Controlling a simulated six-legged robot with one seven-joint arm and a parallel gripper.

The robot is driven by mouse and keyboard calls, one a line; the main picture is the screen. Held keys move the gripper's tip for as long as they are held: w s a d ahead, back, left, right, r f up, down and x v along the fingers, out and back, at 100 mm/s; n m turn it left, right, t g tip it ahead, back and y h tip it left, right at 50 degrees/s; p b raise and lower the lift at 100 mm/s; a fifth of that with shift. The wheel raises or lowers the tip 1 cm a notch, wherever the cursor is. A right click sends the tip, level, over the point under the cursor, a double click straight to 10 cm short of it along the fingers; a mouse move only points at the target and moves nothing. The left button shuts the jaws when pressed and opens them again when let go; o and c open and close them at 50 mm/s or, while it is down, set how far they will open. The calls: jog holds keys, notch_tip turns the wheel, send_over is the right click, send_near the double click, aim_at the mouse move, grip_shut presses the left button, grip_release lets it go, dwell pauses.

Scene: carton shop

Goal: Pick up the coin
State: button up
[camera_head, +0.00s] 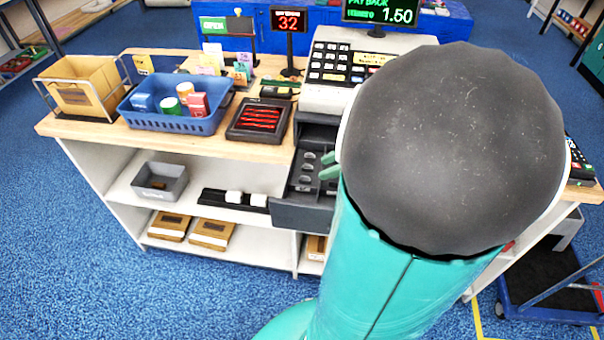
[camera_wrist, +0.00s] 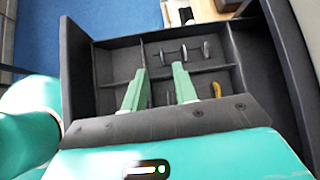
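The open cash drawer (camera_wrist: 103,66), divided into compartments, sits below my gripper in the wrist view. My gripper (camera_wrist: 159,69) has two green fingers spread apart with nothing visible between their tips; they reach over the drawer's compartments. A small yellow-gold piece (camera_wrist: 216,89), possibly a coin, shows in a compartment to the right of the fingers, apart from them. Its lower part may be hidden by my gripper's body. Dark small shapes (camera_wrist: 184,53) lie in the compartment beyond the fingertips. In the head view the drawer (camera_head: 301,212) is partly hidden by my arm, and the fingers (camera_head: 331,164) show at its right.
The cash register (camera_head: 329,98) stands above the drawer on the wooden counter (camera_head: 245,149). A blue basket (camera_head: 187,124) of goods and a dark tray (camera_head: 258,121) are to its left. Shelves below hold a grey bin (camera_head: 160,182). Blue floor in front is clear at left.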

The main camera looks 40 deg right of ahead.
aim_at(308, 182)
jog(key=x, duration=0.7)
jog(key=shift+w, duration=0.15)
jog(key=shift+r, duration=0.1)
grip_shut()
